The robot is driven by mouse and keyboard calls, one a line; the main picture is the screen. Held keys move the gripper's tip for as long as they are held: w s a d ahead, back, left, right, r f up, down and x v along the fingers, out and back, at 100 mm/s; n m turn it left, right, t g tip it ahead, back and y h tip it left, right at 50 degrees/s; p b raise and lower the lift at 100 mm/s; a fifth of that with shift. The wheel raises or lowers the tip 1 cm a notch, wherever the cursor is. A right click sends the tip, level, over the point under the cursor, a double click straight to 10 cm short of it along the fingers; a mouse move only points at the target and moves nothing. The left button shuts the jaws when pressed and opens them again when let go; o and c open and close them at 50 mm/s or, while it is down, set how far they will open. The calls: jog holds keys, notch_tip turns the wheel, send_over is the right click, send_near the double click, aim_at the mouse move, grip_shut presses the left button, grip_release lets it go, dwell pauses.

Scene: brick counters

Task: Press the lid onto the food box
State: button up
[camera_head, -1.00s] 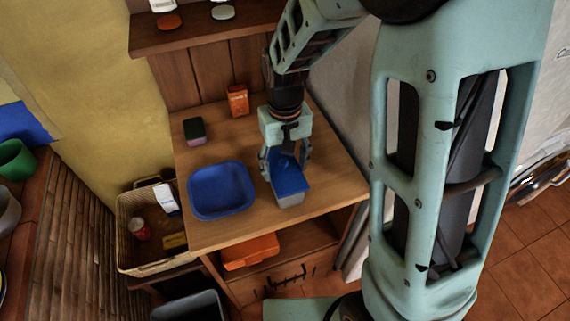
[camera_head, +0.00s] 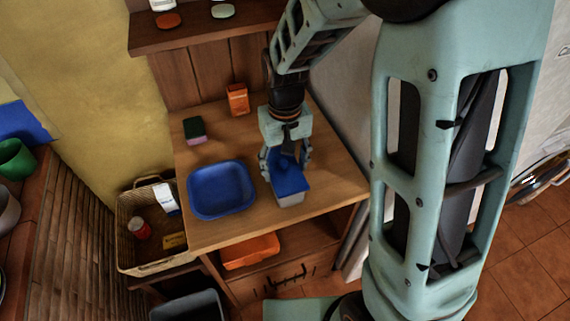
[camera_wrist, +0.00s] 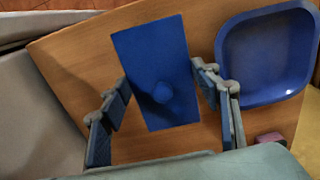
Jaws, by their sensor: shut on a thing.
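The food box (camera_head: 289,201) is a pale grey box standing on the wooden counter, right of the blue tray. The blue rectangular lid (camera_head: 291,186) lies on top of it and looks about level; whether its rim is fully seated I cannot tell. My gripper (camera_head: 287,168) points down over the far part of the lid. Its fingers (camera_wrist: 160,78) stand at the lid's two long sides, shut on it.
The blue tray (camera_head: 221,214) stands close left of the box. A sponge (camera_head: 194,130) and an orange carton (camera_head: 238,99) are farther back. A wicker basket (camera_head: 127,255) is left of the counter. Bare counter lies right of the box. A shelf (camera_head: 200,34) is above the back.

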jog(key=o, duration=1)
jog(key=shift+o, duration=0.6)
jog(key=o, duration=0.4)
jog(key=shift+c, duration=0.2)
jog(key=shift+r, duration=0.15)
jog(key=shift+r+p, duration=2.65)
jog(key=shift+r, duration=0.75)
